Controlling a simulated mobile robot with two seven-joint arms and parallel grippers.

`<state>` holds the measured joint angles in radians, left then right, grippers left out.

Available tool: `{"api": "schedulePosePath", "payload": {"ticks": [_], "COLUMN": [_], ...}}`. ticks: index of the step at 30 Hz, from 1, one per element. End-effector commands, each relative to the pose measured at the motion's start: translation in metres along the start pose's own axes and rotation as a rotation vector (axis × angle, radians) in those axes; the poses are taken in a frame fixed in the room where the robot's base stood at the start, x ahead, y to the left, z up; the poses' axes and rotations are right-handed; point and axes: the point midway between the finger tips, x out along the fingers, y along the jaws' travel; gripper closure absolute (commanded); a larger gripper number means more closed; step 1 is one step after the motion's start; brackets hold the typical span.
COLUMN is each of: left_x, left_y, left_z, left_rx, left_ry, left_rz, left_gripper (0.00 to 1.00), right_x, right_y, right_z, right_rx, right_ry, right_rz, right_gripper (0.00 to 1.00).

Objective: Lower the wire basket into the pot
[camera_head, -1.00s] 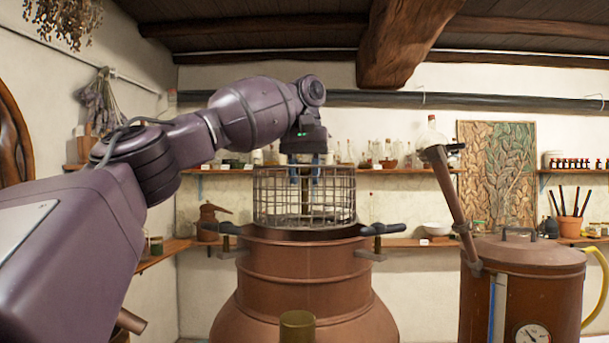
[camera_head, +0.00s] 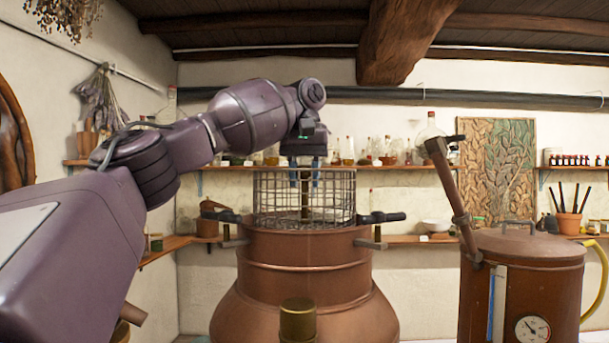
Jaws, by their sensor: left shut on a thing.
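The wire basket (camera_head: 335,203), a dark cylindrical grid, is upright above the mouth of the copper pot (camera_head: 303,285). Its lower edge is about level with the pot's rim, and most of its wall shows above it. I cannot tell how far its bottom is inside. My left gripper (camera_head: 304,180) points down from above, its blue fingers at the basket's top, shut around the central rod (camera_head: 305,207). The exact contact is partly hidden by the wires. My right gripper is not in view.
Dark handles (camera_head: 381,218) stick out at both sides of the pot's rim. A brass cylinder (camera_head: 298,321) stands in front of the pot. A copper vessel (camera_head: 520,270) with a slanted pipe (camera_head: 449,190) stands to the right. Shelves with bottles line the back wall.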

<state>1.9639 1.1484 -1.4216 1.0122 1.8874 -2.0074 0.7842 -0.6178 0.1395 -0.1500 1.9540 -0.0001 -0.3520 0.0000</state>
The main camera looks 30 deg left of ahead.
Motion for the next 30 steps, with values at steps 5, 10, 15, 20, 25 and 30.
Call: {"api": "schedulePosePath", "payload": {"ticks": [5, 10, 15, 20, 25, 30], "left_x": [0.007, 0.013, 0.019, 0.024, 0.031, 0.037], "left_y": [0.000, 0.000, 0.000, 0.000, 0.000, 0.000], "left_z": [0.000, 0.000, 0.000, 0.000, 0.000, 0.000], "left_rx": [0.000, 0.000, 0.001, 0.000, 0.000, 0.001], "left_ry": [0.001, 0.000, 0.000, 0.001, 0.001, 0.000], "left_rz": [0.001, 0.001, 0.002, 0.002, 0.001, 0.001], "left_gripper": [1.00, 1.00, 1.00, 1.00, 1.00, 1.00], "right_x": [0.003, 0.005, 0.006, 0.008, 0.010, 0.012], "right_y": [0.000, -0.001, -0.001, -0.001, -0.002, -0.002], "right_z": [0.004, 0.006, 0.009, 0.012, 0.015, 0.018], "right_rx": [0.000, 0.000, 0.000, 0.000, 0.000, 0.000], "right_ry": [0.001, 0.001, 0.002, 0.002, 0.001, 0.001], "right_rz": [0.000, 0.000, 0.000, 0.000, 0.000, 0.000], "right_gripper": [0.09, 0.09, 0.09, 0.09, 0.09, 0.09]}}
